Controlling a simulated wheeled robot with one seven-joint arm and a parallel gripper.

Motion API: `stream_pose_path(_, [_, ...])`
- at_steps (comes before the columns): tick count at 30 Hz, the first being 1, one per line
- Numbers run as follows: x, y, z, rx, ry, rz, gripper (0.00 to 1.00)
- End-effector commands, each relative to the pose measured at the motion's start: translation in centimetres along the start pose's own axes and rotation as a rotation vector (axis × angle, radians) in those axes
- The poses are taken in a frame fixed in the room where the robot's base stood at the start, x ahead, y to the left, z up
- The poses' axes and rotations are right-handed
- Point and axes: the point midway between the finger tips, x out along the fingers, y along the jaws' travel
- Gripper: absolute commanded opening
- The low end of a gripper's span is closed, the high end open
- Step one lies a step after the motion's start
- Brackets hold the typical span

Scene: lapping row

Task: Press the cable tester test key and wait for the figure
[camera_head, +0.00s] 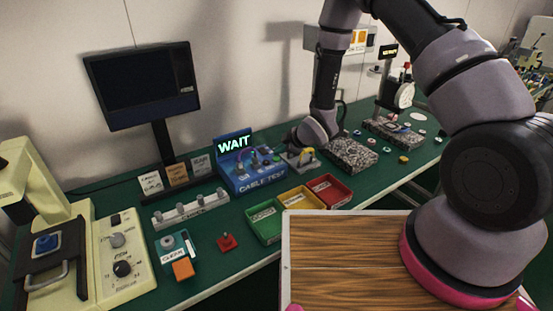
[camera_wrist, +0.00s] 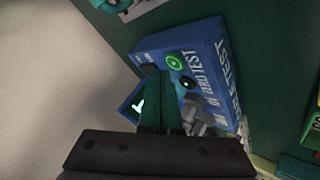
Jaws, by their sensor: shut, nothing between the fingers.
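The cable tester is a blue box (camera_head: 258,179) on the green bench, lettered CABLE TEST on its front. Its raised display (camera_head: 234,144) shows WAIT in bright letters. In the wrist view the blue tester (camera_wrist: 215,60) fills the middle, with a green round key (camera_wrist: 174,62) on its top face. My gripper (camera_wrist: 160,75) is shut and empty, its fingertips over the tester beside the green key. I cannot tell whether they touch it. Part of the lit display (camera_wrist: 138,105) shows left of the fingers, which hide some of the top face.
Speckled stone blocks (camera_head: 351,153) lie to the right. A wooden board (camera_head: 345,255) is in front.

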Motion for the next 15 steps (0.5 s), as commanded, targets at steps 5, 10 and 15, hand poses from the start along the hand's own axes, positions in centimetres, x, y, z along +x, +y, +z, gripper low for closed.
stream_pose_path(5, [-0.5,0.5,-0.5,-0.001,0.002,0.002,0.00])
stream_pose_path(10, [-1.8,1.3,-1.3,-0.001,0.001,0.001,0.00])
stream_pose_path(15, [-3.0,2.3,-2.2,-0.001,0.002,0.002,0.00])
